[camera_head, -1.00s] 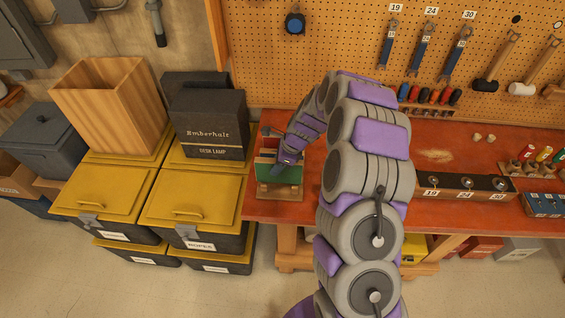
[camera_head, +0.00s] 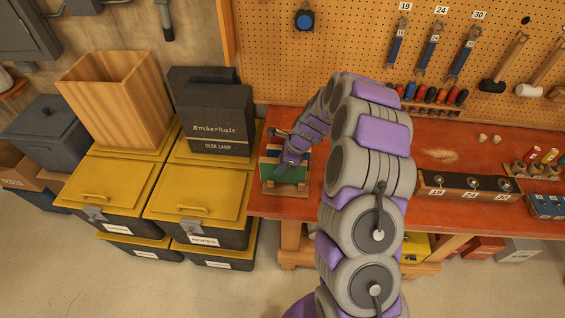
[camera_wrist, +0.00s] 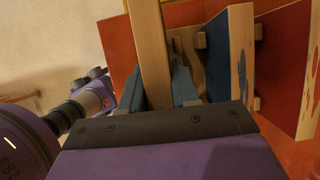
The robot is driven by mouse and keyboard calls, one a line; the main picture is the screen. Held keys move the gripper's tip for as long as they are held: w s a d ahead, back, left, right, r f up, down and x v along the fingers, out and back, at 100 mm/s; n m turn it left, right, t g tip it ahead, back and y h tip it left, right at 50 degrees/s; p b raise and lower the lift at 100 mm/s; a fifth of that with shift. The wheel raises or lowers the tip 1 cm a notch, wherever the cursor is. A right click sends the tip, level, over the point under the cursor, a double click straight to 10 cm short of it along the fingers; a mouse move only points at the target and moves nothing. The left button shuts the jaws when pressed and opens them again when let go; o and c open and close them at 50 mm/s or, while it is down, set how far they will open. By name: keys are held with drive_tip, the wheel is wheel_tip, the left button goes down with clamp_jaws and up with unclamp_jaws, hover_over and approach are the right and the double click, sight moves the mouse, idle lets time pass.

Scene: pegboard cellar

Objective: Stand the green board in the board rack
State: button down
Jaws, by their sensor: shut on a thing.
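The green board (camera_head: 290,174) is upright at the front of the wooden board rack (camera_head: 285,190), near the left end of the red bench. My gripper (camera_head: 281,167) reaches down over it from above. In the wrist view, my gripper (camera_wrist: 158,88) is shut on a board seen edge-on as a pale wooden strip (camera_wrist: 150,45), with a blue-grey finger on each side. Its green face is hidden there. A blue-faced board (camera_wrist: 240,50) and a red-faced board (camera_wrist: 290,55) stand to its right. I cannot tell whether the green board's lower edge rests in its slot.
The red bench (camera_head: 450,150) runs right, with a socketed wooden block (camera_head: 465,188) on it. Yellow-lidded bins (camera_head: 195,190) stand close left of the rack, a black desk lamp box (camera_head: 220,120) on one. A pegboard (camera_head: 350,40) with tools rises behind.

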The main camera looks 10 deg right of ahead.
drive_tip(key=shift+f, duration=0.2)
drive_tip(key=shift+d+f, duration=0.45)
drive_tip(key=shift+d, duration=0.2)
drive_tip(key=shift+d+f, duration=0.15)
drive_tip(key=shift+f, duration=0.15)
drive_tip(key=shift+a+f, duration=0.3)
drive_tip(key=shift+a, duration=0.35)
drive_tip(key=c, duration=1.2)
unclamp_jaws()
drive_tip(key=o, duration=0.4)
drive_tip(key=shift+d, duration=0.55)
drive_tip(key=shift+o, duration=0.2)
drive_tip(key=shift+a, duration=0.2)
